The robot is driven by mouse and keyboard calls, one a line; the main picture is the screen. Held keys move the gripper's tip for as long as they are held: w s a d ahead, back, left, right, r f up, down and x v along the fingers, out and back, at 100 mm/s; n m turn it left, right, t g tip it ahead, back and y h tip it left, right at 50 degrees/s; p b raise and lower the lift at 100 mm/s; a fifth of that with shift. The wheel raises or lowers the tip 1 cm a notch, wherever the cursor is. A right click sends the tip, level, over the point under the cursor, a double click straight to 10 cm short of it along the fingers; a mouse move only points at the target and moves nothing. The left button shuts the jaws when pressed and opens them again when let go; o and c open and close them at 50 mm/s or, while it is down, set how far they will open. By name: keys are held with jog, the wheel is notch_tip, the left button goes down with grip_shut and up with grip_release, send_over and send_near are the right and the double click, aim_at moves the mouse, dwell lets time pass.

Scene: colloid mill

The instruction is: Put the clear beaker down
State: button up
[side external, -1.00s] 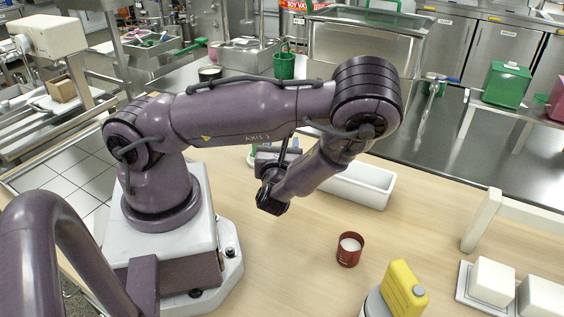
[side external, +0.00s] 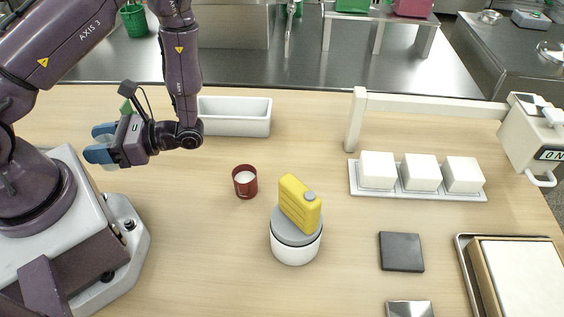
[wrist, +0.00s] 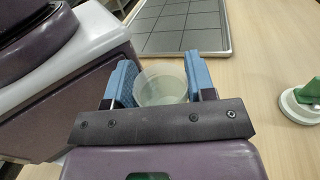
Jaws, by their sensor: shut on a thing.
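My gripper (side external: 96,145) is at the left of the side view, close to my base and above the wooden table. In the wrist view my gripper (wrist: 162,88) has its two blue fingers on either side of the clear beaker (wrist: 163,84), shut on it. The beaker is a see-through, round vessel with its open rim visible. In the side view it is mostly hidden behind the blue fingers, with a pale part (side external: 110,166) showing below them. I cannot tell how far its bottom is from the table.
A dark gridded tray (wrist: 185,25) lies ahead in the wrist view, and a green object on a white base (wrist: 300,100) stands at right. The side view shows a white bin (side external: 235,118), a red cup (side external: 245,182) and a yellow jug (side external: 300,204) on a white container (side external: 295,250).

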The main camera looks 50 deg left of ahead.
jog(key=w+d+r+n+t+h, duration=0.2)
jog(key=d+n+t+h, duration=0.1)
jog(key=d+n+h, duration=0.75)
jog(key=w+d+r+n+t+h, duration=0.1)
jog(key=w+d+n+t+h, duration=0.2)
jog(key=d+n+h, duration=0.8)
jog(key=w+r+n+t+h, duration=0.25)
jog(key=w+t+h, duration=0.35)
jog(key=t, duration=0.3)
jog(key=w+a+n+t+y, duration=0.4)
jog(key=w+a+n+t, duration=0.3)
jog(key=t, duration=0.5)
jog(key=shift+n+y, duration=0.25)
jog(key=shift+n, duration=0.45)
jog(key=w+d+f, duration=0.1)
jog(key=w+f, duration=0.2)
jog(key=w, duration=0.1)
jog(key=w+d+f, duration=0.1)
jog(key=w+f, duration=0.2)
jog(key=w, duration=0.2)
jog(key=w+d+f, duration=0.1)
jog(key=w+f, duration=0.3)
jog(key=w, duration=0.1)
jog(key=shift+d, duration=0.15)
jog(key=shift+w+f, duration=0.15)
jog(key=shift+f, duration=0.75)
jog(key=shift+w+f, duration=0.1)
jog(key=shift+f, duration=0.75)
jog(key=shift+f, duration=0.15)
